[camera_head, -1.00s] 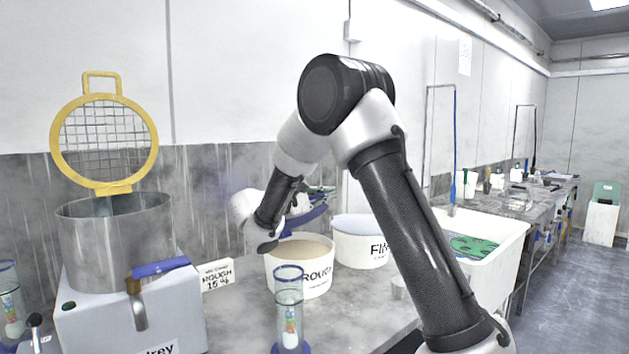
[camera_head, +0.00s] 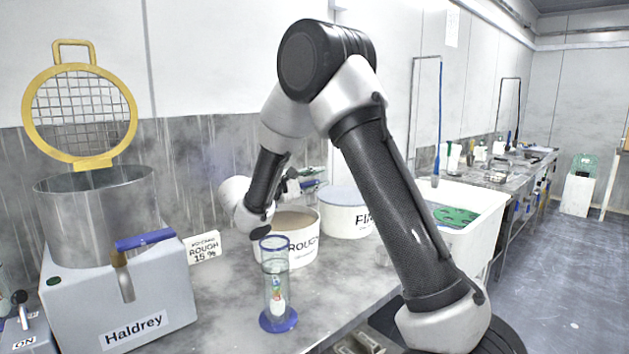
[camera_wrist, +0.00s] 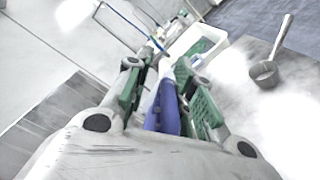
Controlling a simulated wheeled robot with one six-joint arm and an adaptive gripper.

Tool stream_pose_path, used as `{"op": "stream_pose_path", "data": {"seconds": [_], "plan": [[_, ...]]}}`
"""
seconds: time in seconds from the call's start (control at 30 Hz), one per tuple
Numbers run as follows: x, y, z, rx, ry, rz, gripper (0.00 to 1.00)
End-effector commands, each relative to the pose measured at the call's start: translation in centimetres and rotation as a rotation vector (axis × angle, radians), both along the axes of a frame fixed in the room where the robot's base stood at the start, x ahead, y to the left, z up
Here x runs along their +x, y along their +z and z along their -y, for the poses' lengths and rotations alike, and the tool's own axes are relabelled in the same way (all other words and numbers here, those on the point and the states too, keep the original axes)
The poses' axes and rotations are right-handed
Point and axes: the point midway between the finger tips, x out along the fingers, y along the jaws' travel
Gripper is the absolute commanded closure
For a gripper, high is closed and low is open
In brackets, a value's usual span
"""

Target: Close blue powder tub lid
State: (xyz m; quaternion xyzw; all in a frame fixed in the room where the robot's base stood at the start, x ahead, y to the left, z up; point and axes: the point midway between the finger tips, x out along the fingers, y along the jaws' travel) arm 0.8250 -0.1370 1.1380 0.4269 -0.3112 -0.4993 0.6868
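The lid is a blue piece (camera_head: 309,184) seen nearly edge-on beside my gripper (camera_head: 303,180) in the head view, above the tubs' back side. In the wrist view a blue piece (camera_wrist: 168,108) lies between the fingers of my gripper (camera_wrist: 160,68), close to the right finger. The fingers stand apart, with a gap on the left side of the blue piece; a firm hold does not show. The tub marked FI… (camera_head: 348,222), white with a pale bluish top, is right of my gripper, its label partly covered by my arm. The white ROUGH tub (camera_head: 300,254) is in front.
A clear cylinder with blue base (camera_head: 278,321) stands before the ROUGH tub. A grey Haldrey machine (camera_head: 120,300) with a metal pot and raised yellow mesh guard fills the left. A sink (camera_head: 462,240) is right. The wrist view shows a grey scoop (camera_wrist: 265,72).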

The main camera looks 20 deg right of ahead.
Motion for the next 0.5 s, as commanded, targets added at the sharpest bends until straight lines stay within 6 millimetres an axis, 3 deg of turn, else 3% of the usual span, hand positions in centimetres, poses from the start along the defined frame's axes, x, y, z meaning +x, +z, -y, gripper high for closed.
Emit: {"op": "stream_pose_path", "data": {"seconds": [0.33, 0.5], "plan": [[0.0, 0.0, -0.2, 0.0, 0.001, 0.0, 0.66], [-0.6, 0.0, -2.2, 0.001, 0.005, 0.0, 0.66]]}}
